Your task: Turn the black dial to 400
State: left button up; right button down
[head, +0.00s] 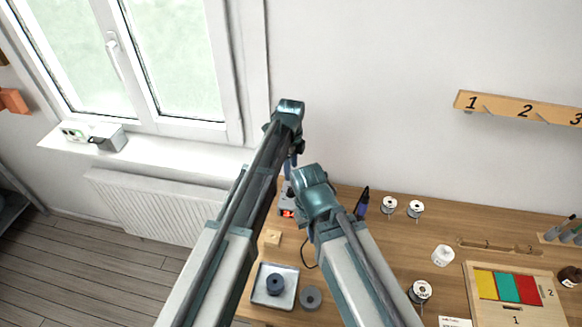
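A small device with a red lit display (288,214) stands on the wooden table, in the gap between my two arms. It is mostly covered by them. I cannot make out its black dial or any setting, and the display is too small to read. My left arm reaches up and away over the device, and its far end bends down behind itself. My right arm ends just right of the device. Neither gripper's fingertips can be seen, as my own arm links hide them.
A metal tray (261,298) with a dark round piece (275,285), a grey disc (311,298) and a wooden block (272,238) lie near the front left. Spools (389,205), a blue-black tool (361,203) and a colored board (480,316) are to the right. A numbered shelf (500,105) is on the wall.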

pick_arm(q)
notch_tip(320, 180, up, 3)
jog(key=shift+f+p, duration=0.1)
jog(key=shift+p, duration=0.75)
pick_arm(e)
notch_tip(320, 180, up, 3)
jog(key=shift+f, duration=0.1)
pick_arm(q)
jog(key=s+a+n, duration=1.7)
jog(key=s+n, duration=0.2)
jog(key=n, duration=0.2)
jog(key=s+d+f+m+b, duration=0.1)
jog(key=s+d+f+b, duration=0.2)
jog(key=d, duration=0.2)
jog(key=s+d+f+m+y+b, duration=0.1)
jog(key=s+d+f+b, duration=0.2)
jog(key=d, duration=0.3)
jog(key=shift+s+f+m+b, duration=0.15)
jog(key=shift+f+m+b, duration=0.25)
jog(key=shift+f+b, duration=0.25)
pick_arm(e)
notch_tip(320, 180, down, 7)
jog(key=shift+f, duration=0.15)
